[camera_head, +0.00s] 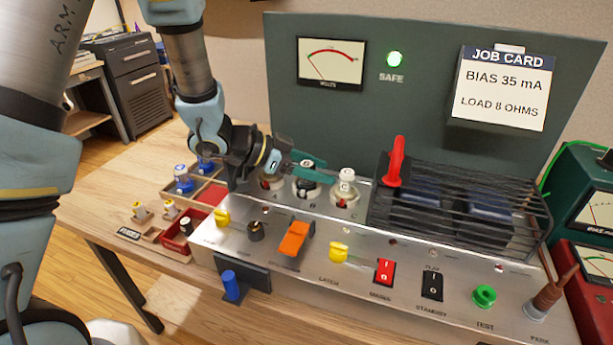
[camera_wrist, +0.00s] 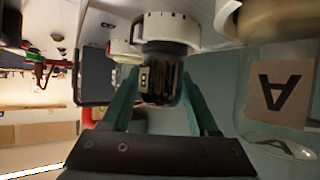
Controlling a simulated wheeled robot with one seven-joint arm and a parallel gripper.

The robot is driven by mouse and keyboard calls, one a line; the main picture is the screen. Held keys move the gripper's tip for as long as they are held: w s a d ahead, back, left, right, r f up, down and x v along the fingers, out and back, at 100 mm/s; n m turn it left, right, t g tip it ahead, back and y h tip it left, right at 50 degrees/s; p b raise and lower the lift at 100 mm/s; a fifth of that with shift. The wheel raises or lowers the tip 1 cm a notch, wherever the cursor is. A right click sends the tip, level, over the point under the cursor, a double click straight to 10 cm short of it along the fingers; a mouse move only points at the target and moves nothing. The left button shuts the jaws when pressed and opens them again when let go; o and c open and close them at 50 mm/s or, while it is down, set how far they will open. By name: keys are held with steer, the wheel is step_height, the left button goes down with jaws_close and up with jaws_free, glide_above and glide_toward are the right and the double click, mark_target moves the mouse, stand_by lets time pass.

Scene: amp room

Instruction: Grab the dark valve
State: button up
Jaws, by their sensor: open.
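The dark valve (camera_head: 305,187) stands upright in the middle socket of the amp's row of valves, partly hidden by my gripper's fingers. In the wrist view the dark valve (camera_wrist: 160,79) is a black cylinder with a light letter mark, seated against a white round socket (camera_wrist: 168,30). My gripper (camera_head: 311,169) reaches in from the left with its green fingers around the top of the valve. The gripper's fingers (camera_wrist: 160,92) also show in the wrist view, open, one on each side of the valve. Whether either finger touches it cannot be told.
A white-topped valve (camera_head: 346,185) stands just right, and another socket (camera_head: 270,180) just left. A black wire cage (camera_head: 455,205) with a red handle (camera_head: 396,162) lies farther right. The green back panel (camera_head: 430,140) rises close behind. Small trays (camera_head: 205,190) sit on the table at left.

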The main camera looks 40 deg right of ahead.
jaws_close()
stand_by(0.3)
